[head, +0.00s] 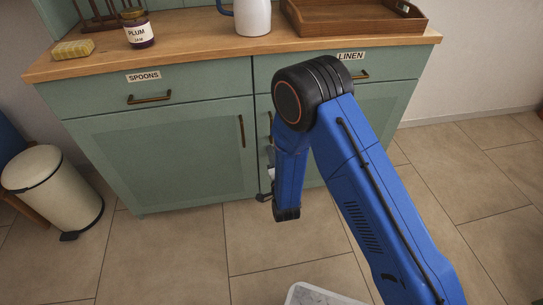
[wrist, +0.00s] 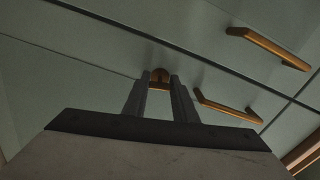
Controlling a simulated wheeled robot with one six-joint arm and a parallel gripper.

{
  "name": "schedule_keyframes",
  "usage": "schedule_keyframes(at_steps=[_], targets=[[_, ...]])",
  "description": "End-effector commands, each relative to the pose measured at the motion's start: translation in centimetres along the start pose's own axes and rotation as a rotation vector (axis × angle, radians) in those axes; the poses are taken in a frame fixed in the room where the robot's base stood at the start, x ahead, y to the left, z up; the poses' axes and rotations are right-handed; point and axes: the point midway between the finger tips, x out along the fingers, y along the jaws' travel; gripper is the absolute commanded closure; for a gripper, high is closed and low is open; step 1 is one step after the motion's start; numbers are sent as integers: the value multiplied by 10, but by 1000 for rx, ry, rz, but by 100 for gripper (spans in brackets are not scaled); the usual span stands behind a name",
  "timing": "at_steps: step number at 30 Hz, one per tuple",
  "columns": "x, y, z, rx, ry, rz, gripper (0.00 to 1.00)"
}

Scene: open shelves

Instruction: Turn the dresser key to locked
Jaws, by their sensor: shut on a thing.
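The green dresser (head: 180,150) has two labelled drawers above two closed doors. In the wrist view, a small brass-coloured key (wrist: 160,74) shows at the dresser front, between the tips of my gripper (wrist: 161,80). The two dark fingers are shut on the key. Its shaft and the lock behind it are hidden, and I cannot tell the key's exact angle. In the head view, only a small part of my gripper (head: 266,197) shows low at the right door, beside my blue arm. The key is hidden there.
Bar handles stand near the key, one close to my right finger (wrist: 228,107) and one farther right (wrist: 268,47). A plum jam jar (head: 138,30), a jug (head: 252,15) and a wooden tray (head: 355,24) stand on top. A cream bin (head: 50,190) stands left. The floor in front is mostly clear.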

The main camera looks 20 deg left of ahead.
Motion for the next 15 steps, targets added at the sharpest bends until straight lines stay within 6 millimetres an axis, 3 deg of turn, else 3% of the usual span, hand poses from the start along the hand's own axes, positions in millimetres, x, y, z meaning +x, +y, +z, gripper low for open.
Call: schedule_keyframes(at_steps=[15], targets=[[0, 1, -1, 224, 2, 2, 97]])
